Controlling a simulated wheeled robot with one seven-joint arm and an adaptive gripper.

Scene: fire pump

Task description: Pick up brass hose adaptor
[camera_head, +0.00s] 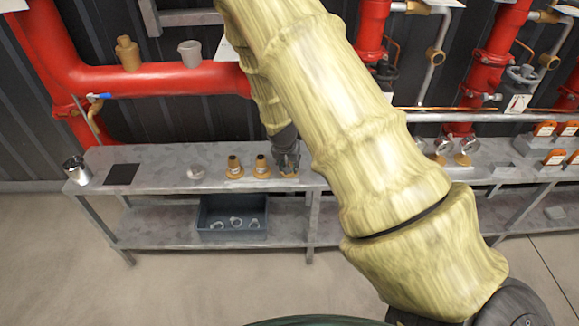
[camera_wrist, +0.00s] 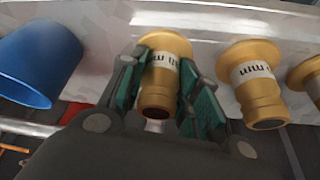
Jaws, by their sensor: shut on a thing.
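My gripper (camera_head: 286,158) is at the grey bench top, and its fingers are on both sides of a brass hose adaptor. In the wrist view my gripper (camera_wrist: 159,78) is shut on this brass adaptor (camera_wrist: 158,97), which has a white label band with black print. I cannot tell whether its base still touches the bench. Two similar brass adaptors stand to its left in the head view, a nearer one (camera_head: 262,168) and a farther one (camera_head: 234,169). They show to the right in the wrist view, one whole (camera_wrist: 252,90) and one cut by the edge (camera_wrist: 312,77).
A blue cup-like object (camera_wrist: 38,66) lies close beside my gripper in the wrist view. A dark bin (camera_head: 232,221) sits below. Red pipes (camera_head: 165,80) run behind.

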